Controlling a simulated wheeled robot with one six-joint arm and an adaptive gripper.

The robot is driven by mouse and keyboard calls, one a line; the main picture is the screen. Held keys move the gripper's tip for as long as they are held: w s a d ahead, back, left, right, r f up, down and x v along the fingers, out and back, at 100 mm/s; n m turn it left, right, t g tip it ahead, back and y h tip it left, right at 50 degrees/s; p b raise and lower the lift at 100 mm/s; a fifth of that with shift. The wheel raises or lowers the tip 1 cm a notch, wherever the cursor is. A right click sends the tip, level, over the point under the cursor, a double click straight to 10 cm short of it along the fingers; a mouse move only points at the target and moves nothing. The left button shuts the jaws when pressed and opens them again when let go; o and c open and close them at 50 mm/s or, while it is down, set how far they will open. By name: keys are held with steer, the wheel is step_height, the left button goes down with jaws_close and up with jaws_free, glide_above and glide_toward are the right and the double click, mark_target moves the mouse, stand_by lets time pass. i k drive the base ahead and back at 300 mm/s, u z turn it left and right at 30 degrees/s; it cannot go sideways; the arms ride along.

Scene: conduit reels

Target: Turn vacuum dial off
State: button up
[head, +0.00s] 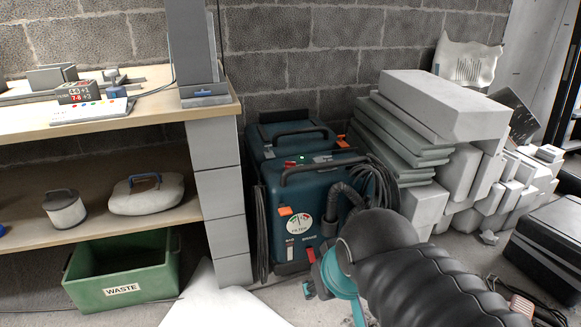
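The dark teal vacuum (272,190) stands on the floor right of the shelf unit. A small green light (302,158) shows on top. My gripper (318,272) is low in front of the vacuum's lower right front, mostly hidden by my own arm. Its fingers are too small and covered to judge, and contact is unclear.
A black hose (345,197) and cables hang at the vacuum's sides. Pale blocks (430,105) are stacked to the right. A green WASTE bin (120,270) sits under the shelf, and a white sheet (222,300) lies in front.

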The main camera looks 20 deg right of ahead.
mark_target(289, 165)
steer(key=u, duration=0.2)
steer(key=k, duration=0.25)
steer(key=z, duration=0.8)
steer(key=i, duration=1.05)
steer(key=u, duration=0.1)
